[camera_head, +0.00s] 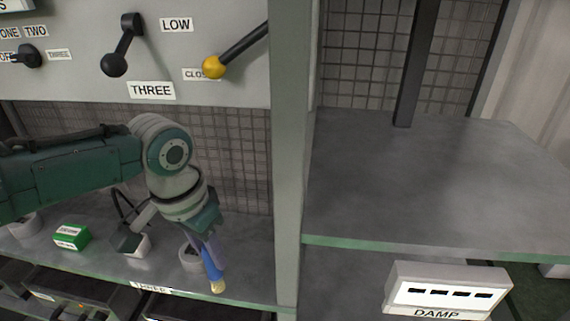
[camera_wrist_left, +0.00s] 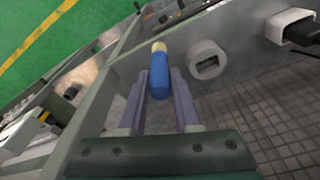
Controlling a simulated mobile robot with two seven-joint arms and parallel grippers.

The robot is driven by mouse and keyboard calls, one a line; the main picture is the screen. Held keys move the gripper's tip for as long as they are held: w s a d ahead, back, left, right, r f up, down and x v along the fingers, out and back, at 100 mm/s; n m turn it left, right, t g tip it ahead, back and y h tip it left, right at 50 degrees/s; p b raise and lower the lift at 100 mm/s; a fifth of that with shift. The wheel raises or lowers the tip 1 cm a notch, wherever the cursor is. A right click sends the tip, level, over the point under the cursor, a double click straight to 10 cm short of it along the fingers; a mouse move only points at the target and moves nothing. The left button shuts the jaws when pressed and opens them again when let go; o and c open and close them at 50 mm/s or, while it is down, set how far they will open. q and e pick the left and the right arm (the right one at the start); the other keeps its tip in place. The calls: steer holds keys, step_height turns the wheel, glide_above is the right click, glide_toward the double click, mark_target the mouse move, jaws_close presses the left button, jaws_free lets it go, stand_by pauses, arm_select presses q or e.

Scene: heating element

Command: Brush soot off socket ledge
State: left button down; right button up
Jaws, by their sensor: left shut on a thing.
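My left gripper (camera_head: 210,243) is over the grey ledge (camera_head: 250,262) and is shut on a brush with a blue handle (camera_head: 212,262) and a pale yellow tip. In the left wrist view the brush (camera_wrist_left: 160,75) stands between the two grey fingers of the gripper (camera_wrist_left: 160,92), its tip pointing away. A round grey socket (camera_wrist_left: 207,60) with a dark slot is right of the brush in that view. In the head view this socket (camera_head: 190,258) is partly behind the gripper. The brush tip is near the ledge's front edge; contact cannot be told. I see no clear soot. My right gripper is not in view.
A green box (camera_head: 71,237) and a grey-white plug with a black cable (camera_head: 134,243) stand on the ledge to the left. A grey post (camera_head: 288,150) bounds the ledge at right. Levers (camera_head: 115,62) hang above. A slotted box labelled DAMP (camera_head: 447,291) is at lower right.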

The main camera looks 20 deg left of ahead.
arm_select(q)
steer(key=shift+w+r+p, duration=0.15)
steer(key=shift+r+p, duration=2.7)
steer(key=shift+r, duration=0.6)
steer(key=shift+d, duration=0.1)
